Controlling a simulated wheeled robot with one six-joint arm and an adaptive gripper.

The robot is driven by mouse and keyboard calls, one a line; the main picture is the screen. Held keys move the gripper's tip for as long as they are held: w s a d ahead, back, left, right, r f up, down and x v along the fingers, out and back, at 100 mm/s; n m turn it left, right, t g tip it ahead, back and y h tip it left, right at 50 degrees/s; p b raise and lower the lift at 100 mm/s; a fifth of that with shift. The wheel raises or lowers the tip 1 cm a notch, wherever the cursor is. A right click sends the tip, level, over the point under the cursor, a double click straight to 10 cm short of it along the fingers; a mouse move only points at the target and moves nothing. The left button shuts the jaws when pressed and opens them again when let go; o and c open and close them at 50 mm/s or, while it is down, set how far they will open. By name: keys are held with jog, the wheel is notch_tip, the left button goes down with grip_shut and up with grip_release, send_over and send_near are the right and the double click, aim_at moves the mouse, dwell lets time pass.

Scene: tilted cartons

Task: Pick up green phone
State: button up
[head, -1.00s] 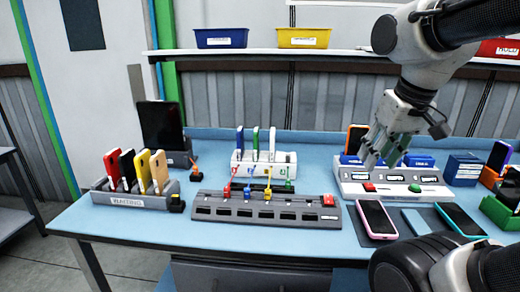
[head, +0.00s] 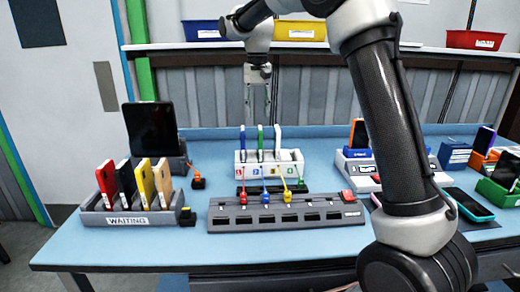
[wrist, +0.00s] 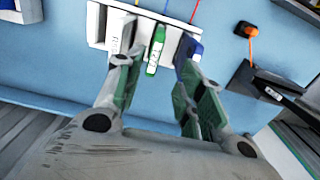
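The green phone (head: 261,140) stands upright in the middle of a white rack (head: 291,168), between a blue phone (head: 242,141) and a white phone (head: 277,140). My gripper (head: 258,112) is above and behind the rack. In the wrist view the green phone (wrist: 156,49) shows between the fingers of my open gripper (wrist: 160,62). The white phone (wrist: 121,38) is near the left finger and the blue phone (wrist: 188,50) near the right finger. Whether the fingers touch any phone I cannot tell.
A grey switch panel (head: 287,217) with coloured plugs lies in front of the rack. The grey WAITING tray (head: 130,218) holds several phones at left. A black tablet (head: 153,130) stands behind it. A white station (head: 359,168) is at right, partly behind my arm.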

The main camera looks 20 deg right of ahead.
aim_at(260, 128)
jog(key=f, duration=0.7)
jog(key=shift+d+f, duration=0.2)
jog(key=shift+d, duration=0.2)
grip_shut()
